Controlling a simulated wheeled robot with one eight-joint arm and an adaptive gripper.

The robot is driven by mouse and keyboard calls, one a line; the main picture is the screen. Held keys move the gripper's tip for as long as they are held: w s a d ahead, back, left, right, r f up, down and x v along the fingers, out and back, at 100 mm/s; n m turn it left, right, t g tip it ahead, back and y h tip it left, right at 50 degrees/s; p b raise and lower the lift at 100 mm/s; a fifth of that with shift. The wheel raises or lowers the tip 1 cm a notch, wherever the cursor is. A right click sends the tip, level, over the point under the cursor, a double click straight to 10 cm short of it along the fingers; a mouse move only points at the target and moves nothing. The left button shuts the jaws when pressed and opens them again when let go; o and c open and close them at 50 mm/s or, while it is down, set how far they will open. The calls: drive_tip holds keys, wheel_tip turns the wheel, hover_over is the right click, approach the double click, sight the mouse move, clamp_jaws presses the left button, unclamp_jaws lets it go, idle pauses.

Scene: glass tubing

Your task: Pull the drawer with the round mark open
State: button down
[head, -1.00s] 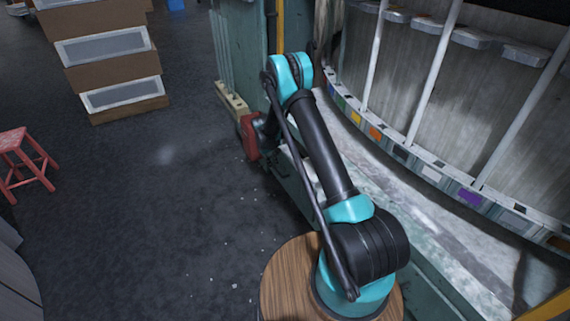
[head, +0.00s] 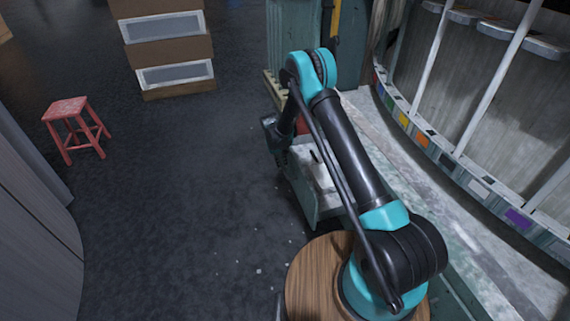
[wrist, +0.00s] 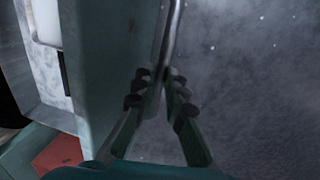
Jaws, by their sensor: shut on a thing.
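The drawer (head: 318,205) stands pulled out from the teal cabinet below the long bench, its pale inside showing from above. In the wrist view its teal front panel (wrist: 100,55) runs down the left of my fingers. A metal bar handle (wrist: 173,35) runs along that front. My gripper (wrist: 160,78) is shut on the handle, with a finger on each side of it. In the head view my arm hides much of the drawer and the handle. I cannot see the round mark in either view.
A red object (wrist: 58,153) lies beside the drawer. A red stool (head: 70,120) and stacked brown units (head: 165,55) stand off to the left. A curved grey wall (head: 30,220) is at the near left. The dark floor (head: 190,190) between is clear.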

drive_tip(key=c, duration=1.6)
unclamp_jaws()
drive_tip(key=shift+r, duration=0.1)
drive_tip(key=r, duration=0.4)
drive_tip(key=a+r, duration=0.1)
drive_tip(key=r, duration=0.2)
drive_tip(key=a+r, duration=0.1)
drive_tip(key=r, duration=0.3)
drive_tip(key=shift+s+r, duration=0.3)
drive_tip(key=shift+s, duration=0.1)
